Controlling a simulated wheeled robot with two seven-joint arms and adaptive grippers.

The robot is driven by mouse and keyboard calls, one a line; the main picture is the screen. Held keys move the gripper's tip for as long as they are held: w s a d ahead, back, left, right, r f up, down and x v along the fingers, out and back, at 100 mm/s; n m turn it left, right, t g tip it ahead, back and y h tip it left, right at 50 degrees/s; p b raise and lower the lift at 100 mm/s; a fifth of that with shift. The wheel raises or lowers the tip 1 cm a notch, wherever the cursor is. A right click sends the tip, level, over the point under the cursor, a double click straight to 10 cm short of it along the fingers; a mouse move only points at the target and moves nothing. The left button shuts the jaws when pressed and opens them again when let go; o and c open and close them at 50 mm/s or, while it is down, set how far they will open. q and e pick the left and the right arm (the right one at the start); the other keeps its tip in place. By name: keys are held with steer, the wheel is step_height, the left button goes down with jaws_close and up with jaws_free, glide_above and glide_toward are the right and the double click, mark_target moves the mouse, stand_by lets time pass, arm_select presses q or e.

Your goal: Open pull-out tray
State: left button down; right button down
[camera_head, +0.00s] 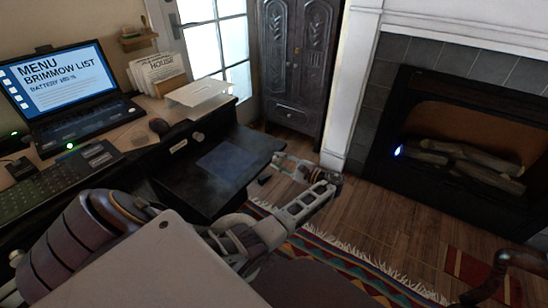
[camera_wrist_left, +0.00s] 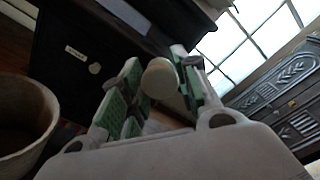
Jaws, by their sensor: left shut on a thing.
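The pull-out tray (camera_head: 205,170) is a flat black board with a bluish panel on top. It sticks out from the front of the dark desk in the head view. My left gripper (camera_head: 277,168) is at the tray's outer edge on the right. In the left wrist view, the green-padded fingers of my left gripper (camera_wrist_left: 158,95) are closed around a pale round knob (camera_wrist_left: 160,78). The knob's join to the tray is hidden in that view. My right gripper is in neither view.
The desk carries a laptop (camera_head: 65,85), a mouse (camera_head: 159,126), a paper holder (camera_head: 157,72) and a white tray (camera_head: 198,92). A carved cabinet (camera_head: 298,60) and fireplace (camera_head: 460,150) stand beyond. A striped rug (camera_head: 345,262) lies on the floor. A bin (camera_wrist_left: 25,120) shows at left.

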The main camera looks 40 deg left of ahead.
arm_select(q)
steer(key=shift+d+f, duration=0.1)
steer(key=shift+d, duration=0.1)
steer(key=c, duration=1)
jaws_free()
steer(key=shift+c, duration=0.2)
steer(key=shift+d, duration=0.1)
steer(key=w+d, duration=0.1)
steer(key=d, duration=1)
steer(key=shift+w+d, duration=0.15)
steer(key=shift+d, duration=0.2)
